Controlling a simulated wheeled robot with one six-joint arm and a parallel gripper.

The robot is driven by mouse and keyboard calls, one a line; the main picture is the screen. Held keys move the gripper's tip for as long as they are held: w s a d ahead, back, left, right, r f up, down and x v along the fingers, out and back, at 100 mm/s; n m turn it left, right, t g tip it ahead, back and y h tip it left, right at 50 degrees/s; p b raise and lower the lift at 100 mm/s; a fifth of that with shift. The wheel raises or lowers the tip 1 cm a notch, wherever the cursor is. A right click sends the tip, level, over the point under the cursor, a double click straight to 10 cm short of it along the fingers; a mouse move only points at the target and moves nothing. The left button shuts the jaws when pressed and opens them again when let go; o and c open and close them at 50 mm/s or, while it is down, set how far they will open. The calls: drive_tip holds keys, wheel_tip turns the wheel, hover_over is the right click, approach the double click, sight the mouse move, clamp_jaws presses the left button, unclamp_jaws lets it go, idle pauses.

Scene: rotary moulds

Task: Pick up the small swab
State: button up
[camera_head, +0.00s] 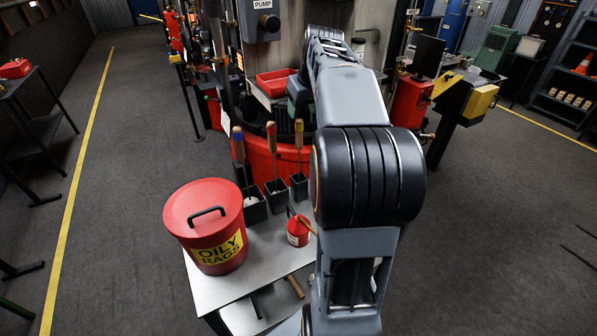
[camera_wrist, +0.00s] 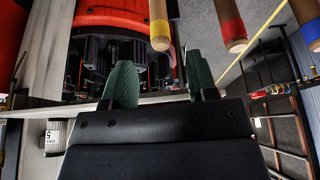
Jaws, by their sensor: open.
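Three wooden-handled swabs stand in black square holders on the grey cart in the head view: a blue-banded swab (camera_head: 239,148), a middle swab (camera_head: 272,145) and a yellow-banded swab (camera_head: 299,140). I cannot tell by size which is the small one. In the wrist view the handle ends show a yellow band (camera_wrist: 160,25), a red band (camera_wrist: 231,28) and a blue band (camera_wrist: 309,22). My gripper (camera_wrist: 162,86) is open, with green fingertips and nothing between them. The yellow-banded handle is above the gap in the picture. The arm largely hides the gripper in the head view.
A red oily rags can (camera_head: 207,225) stands on the cart (camera_head: 225,294) at left. The red machine base (camera_head: 262,158) and a red tray (camera_head: 275,83) are behind the swabs. Open floor lies left.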

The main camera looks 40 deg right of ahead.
sight(300, 120)
drive_tip(key=shift+p+x, duration=0.5)
drive_tip(key=shift+x, duration=2.15)
drive_tip(key=shift+c, duration=0.4)
clamp_jaws()
